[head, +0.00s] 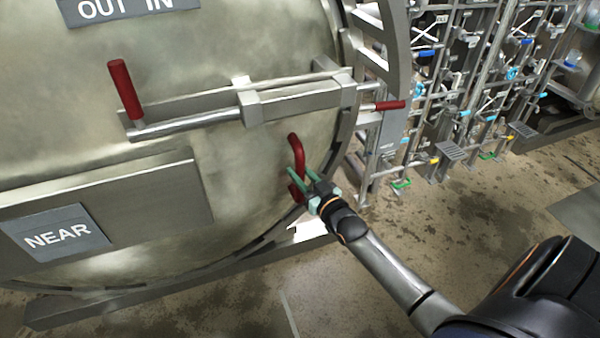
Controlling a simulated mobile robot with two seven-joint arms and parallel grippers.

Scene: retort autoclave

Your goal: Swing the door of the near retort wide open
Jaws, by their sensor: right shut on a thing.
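The near retort's door (215,75) is a large round metal disc that fills the left of the head view. It carries a sign (58,235) reading NEAR. A red curved pull handle (297,150) sits at the door's lower right. My right gripper (303,184) is shut on the lower part of this handle. A metal bolt bar (290,103) with a red upright lever (125,90) crosses the door above the handle. The door looks flush with its rim, but I cannot tell if it is slightly ajar. My left gripper is not in view.
A rack of pipes and valves (470,80) with blue, green and yellow handles stands to the right of the retort. A small red handle (390,105) juts out near the rim. The stained floor (400,220) in front is clear.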

